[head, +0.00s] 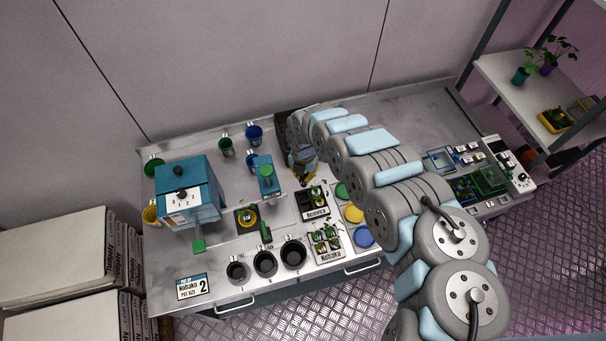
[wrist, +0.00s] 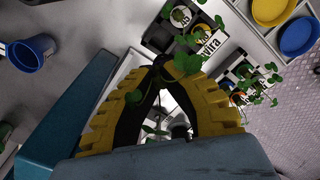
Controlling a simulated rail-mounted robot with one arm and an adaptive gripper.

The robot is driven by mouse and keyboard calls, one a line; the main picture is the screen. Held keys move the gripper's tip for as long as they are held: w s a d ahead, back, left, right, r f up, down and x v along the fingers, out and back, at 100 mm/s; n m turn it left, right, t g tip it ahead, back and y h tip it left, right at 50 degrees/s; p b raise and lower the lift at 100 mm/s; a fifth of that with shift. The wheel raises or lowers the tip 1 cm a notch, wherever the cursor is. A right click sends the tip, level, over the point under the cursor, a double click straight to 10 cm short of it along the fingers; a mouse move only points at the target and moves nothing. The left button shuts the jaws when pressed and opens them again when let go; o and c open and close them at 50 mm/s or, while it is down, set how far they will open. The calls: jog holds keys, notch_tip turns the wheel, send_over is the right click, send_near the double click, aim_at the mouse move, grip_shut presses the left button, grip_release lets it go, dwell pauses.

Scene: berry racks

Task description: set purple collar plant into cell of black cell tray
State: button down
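My gripper (head: 303,177) hangs over the middle of the bench, behind the front black cell trays. In the wrist view its yellow-ribbed fingers (wrist: 162,68) come together at the tips, with green leaves (wrist: 133,96) of a plant in front of and between them. It looks shut on that plant; its collar is hidden, so I cannot see any purple. One black cell tray (head: 312,216) with a name label lies just in front of the gripper. It also shows in the wrist view (wrist: 155,38), with small plants in some cells. A second labelled tray with seedlings (head: 326,240) lies nearer the front edge.
A blue machine (head: 186,190) and a smaller blue device (head: 266,180) stand left of my gripper. Blue cups (head: 254,133) stand behind. Dark pots (head: 265,262) line the front, with coloured discs (head: 353,213) at right. My arm covers the bench's centre right.

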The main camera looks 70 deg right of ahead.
jog(key=shift+f+b, duration=3.9)
jog(key=shift+f, duration=1.5)
jog(key=c, duration=1.2)
grip_release()
jog(key=shift+o, duration=0.2)
jog(key=shift+r, duration=0.15)
jog(key=shift+r+p, duration=4.05)
jog(key=shift+r, duration=0.4)
